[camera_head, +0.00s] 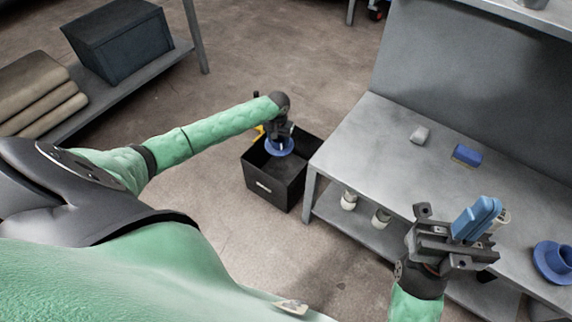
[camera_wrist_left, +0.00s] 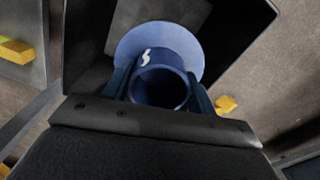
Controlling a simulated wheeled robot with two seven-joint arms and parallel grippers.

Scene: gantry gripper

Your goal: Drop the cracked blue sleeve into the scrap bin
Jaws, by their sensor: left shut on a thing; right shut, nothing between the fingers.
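The cracked blue sleeve (camera_head: 281,148) has a wide round flange and hangs over or within the mouth of the black open-topped scrap bin (camera_head: 261,186). How far the sleeve is below the rim is unclear. My right gripper (camera_head: 484,209) is shut and empty over the workbench's front part.
The grey workbench (camera_head: 375,140) stands right of the bin. It holds another blue flanged sleeve (camera_head: 553,264), a blue block (camera_head: 467,155) and a small grey piece (camera_head: 420,134). White parts (camera_head: 349,200) stand on its lower shelf. A dark crate (camera_head: 120,45) sits on a low rack at upper left.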

